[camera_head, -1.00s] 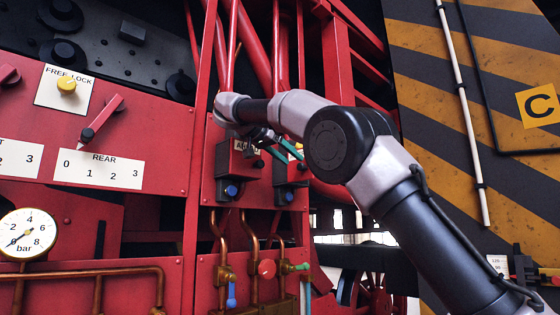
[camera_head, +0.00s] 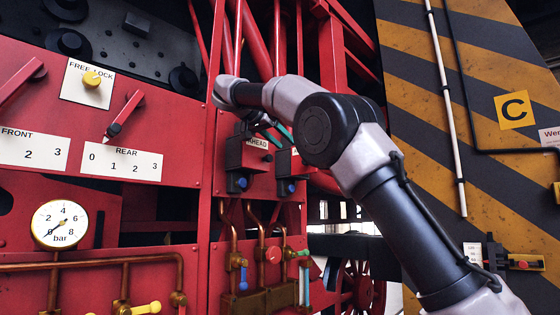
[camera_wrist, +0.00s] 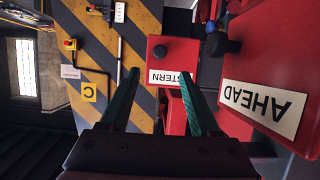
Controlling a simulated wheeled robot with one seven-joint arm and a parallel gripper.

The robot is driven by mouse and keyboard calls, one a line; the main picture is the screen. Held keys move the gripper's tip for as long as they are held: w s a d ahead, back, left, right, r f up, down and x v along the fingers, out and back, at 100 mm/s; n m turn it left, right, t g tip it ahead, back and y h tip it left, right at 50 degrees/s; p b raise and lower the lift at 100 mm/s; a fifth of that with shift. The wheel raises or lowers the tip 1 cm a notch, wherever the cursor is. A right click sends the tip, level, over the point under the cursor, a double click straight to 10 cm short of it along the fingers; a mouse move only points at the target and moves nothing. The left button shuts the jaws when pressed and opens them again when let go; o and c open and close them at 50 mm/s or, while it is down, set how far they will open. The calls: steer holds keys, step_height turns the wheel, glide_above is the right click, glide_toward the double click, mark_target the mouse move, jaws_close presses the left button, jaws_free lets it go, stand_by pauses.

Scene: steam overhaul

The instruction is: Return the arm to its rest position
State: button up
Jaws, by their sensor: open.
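My arm reaches up from the lower right to the red panel (camera_head: 170,200). My gripper (camera_wrist: 158,78) has two green fingers, spread apart with nothing between them. In the head view it is small and mostly hidden behind my wrist, in front of the two red control boxes. The AHEAD box (camera_head: 243,155) and the box to its right (camera_head: 287,168) each have a blue knob low down. In the wrist view the ASTERN box (camera_wrist: 168,52) lies beyond the fingertips, and the AHEAD box (camera_wrist: 280,75) is close on the right. I see no clear contact.
Left are red levers (camera_head: 124,115), a yellow knob (camera_head: 92,79) and a pressure gauge (camera_head: 60,224). Copper pipes (camera_head: 232,228) and valves sit below the boxes.

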steer(key=w+d+f+n+g+y, duration=0.15)
steer(key=d+f, duration=0.35)
steer(key=d, duration=0.6)
steer(key=s+d+f+n+g+y, duration=0.25)
steer(key=s+d+f+y, duration=0.25)
steer(key=s+d+f, duration=0.35)
steer(key=s+f+n+t+y, duration=0.1)
steer(key=s+f+y, duration=0.4)
steer(key=s+f, duration=1.6)
steer(key=shift+s+t, duration=0.35)
steer(key=shift+t, duration=0.05)
steer(key=shift+f, duration=0.1)
